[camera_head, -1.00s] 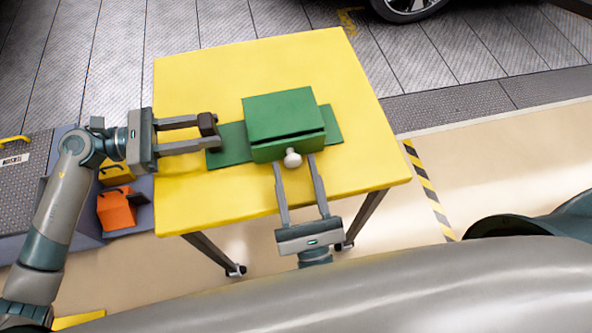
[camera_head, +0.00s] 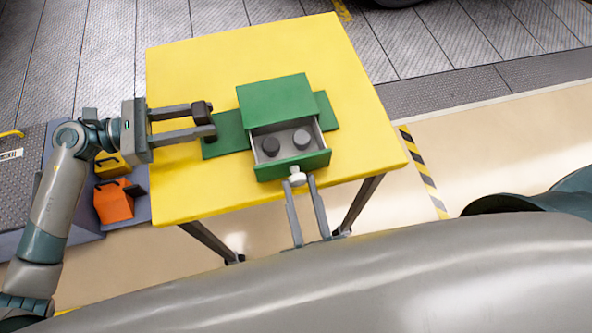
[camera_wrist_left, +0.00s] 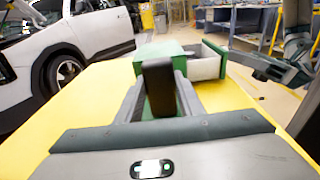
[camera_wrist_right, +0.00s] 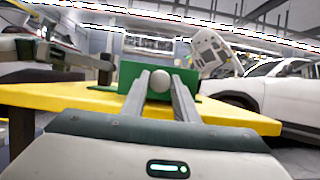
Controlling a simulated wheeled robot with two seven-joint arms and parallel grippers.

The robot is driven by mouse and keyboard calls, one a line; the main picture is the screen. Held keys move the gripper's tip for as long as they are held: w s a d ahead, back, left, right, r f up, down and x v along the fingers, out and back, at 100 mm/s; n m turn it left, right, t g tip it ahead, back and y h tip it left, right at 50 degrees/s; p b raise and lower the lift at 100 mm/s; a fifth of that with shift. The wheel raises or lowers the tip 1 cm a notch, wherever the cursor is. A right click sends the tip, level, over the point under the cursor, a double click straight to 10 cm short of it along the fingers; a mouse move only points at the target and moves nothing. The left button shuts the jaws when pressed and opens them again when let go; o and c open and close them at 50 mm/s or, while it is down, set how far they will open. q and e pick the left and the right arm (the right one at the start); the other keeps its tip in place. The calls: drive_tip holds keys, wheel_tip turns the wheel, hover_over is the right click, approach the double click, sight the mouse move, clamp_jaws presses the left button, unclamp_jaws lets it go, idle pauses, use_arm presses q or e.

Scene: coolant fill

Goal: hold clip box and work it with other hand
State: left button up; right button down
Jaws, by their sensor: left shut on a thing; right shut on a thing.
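The green clip box (camera_head: 274,96) stands on a green base plate (camera_head: 228,133) on the yellow table. My left gripper (camera_head: 207,121) is at the plate's left end, shut on the plate's edge or a dark piece there; the contact is partly hidden. In the left wrist view a dark block (camera_wrist_left: 159,86) sits between its fingers. My right gripper (camera_head: 299,181) is shut on the pale round drawer knob (camera_head: 297,176), which also shows in the right wrist view (camera_wrist_right: 160,71).
The yellow table (camera_head: 200,65) is bare around the box. An orange container (camera_head: 113,203) and a yellow one (camera_head: 112,166) stand at the left, beyond the table edge. A striped floor line (camera_head: 422,171) runs at the right.

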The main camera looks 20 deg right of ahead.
drive_tip(key=c, duration=1.4)
unclamp_jaws()
wheel_tip(320, 180, up, 10)
use_arm(q)
drive_tip(key=o, duration=1)
drive_tip(key=shift+o, duration=0.2)
drive_tip(key=shift+a, duration=0.15)
